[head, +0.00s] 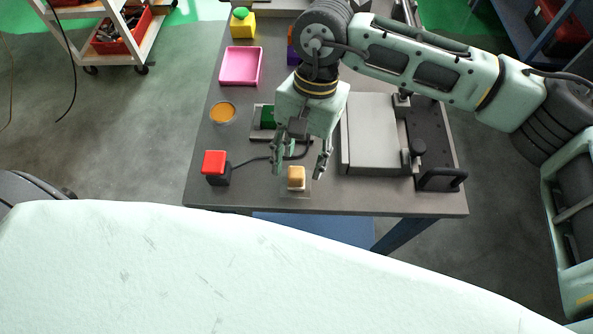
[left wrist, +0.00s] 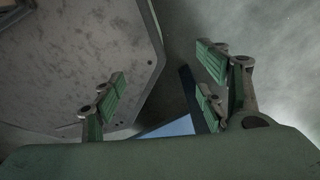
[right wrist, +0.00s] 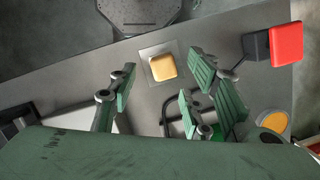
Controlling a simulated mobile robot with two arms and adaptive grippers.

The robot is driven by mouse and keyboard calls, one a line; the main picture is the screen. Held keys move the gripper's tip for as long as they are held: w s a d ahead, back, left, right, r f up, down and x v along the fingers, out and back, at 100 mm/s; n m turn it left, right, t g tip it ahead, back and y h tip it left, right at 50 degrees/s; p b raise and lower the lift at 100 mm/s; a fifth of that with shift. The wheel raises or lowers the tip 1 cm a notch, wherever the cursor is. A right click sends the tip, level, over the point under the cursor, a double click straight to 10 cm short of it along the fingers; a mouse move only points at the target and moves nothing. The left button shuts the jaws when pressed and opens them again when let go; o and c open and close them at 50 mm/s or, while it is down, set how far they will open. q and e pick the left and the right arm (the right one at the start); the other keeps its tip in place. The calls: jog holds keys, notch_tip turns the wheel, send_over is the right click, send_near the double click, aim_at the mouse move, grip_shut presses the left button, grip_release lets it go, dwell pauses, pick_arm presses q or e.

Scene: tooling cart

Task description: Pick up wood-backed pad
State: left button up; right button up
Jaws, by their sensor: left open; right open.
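The wood-backed pad is probably the small tan block (head: 296,178) on a thin square plate near the cart's front edge. It also shows in the right wrist view (right wrist: 163,67), upper middle, beyond my fingertips. My right gripper (head: 299,168) is open and points down, its fingers spread either side of the pad in the head view. No contact shows, and the gap in height is hard to tell. The open fingers also show in the right wrist view (right wrist: 162,82). My left gripper (left wrist: 162,80) is open and empty, away from the pad, and not in the head view.
A red block (head: 214,162) on a dark base stands left of the pad, with a black cable running right. A round orange dish (head: 222,112), pink tray (head: 241,67) and green block (head: 268,117) lie behind. A grey plate fixture (head: 372,134) stands to the right.

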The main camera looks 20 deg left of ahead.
aim_at(299, 172)
jog(key=p+x, duration=0.1)
jog(key=x, duration=0.2)
jog(key=shift+s+f, duration=0.2)
jog(key=shift+f, duration=0.4)
pick_arm(q)
jog(key=shift+w+r, duration=0.3)
jog(key=shift+r, duration=0.25)
jog(key=shift+w+r, duration=0.3)
jog(key=shift+r, duration=0.2)
pick_arm(e)
grip_shut()
